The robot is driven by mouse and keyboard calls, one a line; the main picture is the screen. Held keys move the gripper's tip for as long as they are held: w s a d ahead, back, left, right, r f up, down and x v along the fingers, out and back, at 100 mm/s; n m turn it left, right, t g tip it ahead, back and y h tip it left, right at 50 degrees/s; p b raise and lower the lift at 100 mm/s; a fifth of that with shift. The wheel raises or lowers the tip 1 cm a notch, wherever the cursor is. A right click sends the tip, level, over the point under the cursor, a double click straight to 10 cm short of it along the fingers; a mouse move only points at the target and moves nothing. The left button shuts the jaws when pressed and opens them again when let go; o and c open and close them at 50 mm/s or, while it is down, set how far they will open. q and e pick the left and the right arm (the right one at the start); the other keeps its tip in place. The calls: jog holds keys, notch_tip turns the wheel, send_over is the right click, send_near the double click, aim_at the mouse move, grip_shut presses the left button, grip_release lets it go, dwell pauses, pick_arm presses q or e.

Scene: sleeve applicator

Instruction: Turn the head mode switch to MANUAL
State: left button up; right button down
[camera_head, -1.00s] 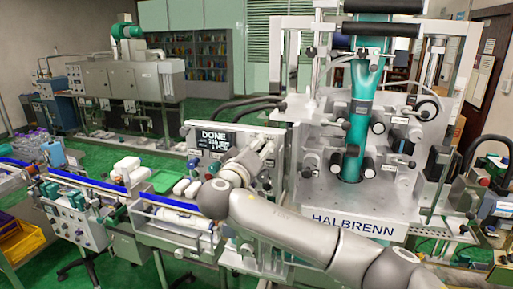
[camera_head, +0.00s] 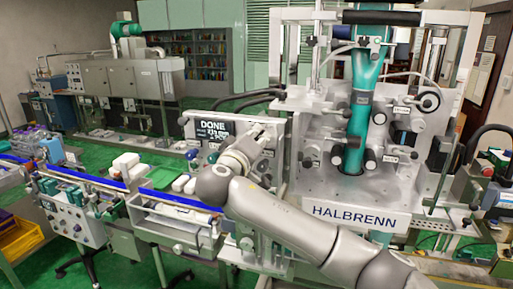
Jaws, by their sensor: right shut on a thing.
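My right gripper (camera_head: 262,133) is at the grey control panel (camera_head: 203,117) on the left of the HALBRENN machine, its fingers against the panel face, right of the small dark screen (camera_head: 213,131). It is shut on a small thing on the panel. That thing is hidden by the fingers and wrist, so I cannot tell its shape or which way it points. The screen reads DONE on its top line; the smaller lines are hard to read. The head mode switch cannot be made out. My left gripper is not in view.
The HALBRENN machine (camera_head: 352,217) with its teal sleeve tube (camera_head: 357,125) stands right of the panel. A conveyor with blue rails (camera_head: 95,179) runs along the left, carrying white bottles (camera_head: 125,162). My right forearm covers the area below the panel.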

jog(key=shift+f+n, duration=0.25)
jog(key=shift+n, duration=0.15)
jog(key=shift+r+n+b, duration=0.2)
jog(key=shift+n+b, duration=0.25)
jog(key=shift+n, duration=0.45)
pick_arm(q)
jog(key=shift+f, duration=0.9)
pick_arm(e)
jog(key=shift+n, duration=2.2)
jog(key=c, duration=1.3)
grip_release()
jog(key=shift+a, duration=0.15)
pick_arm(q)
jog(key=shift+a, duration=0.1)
pick_arm(e)
jog(key=shift+o, duration=0.2)
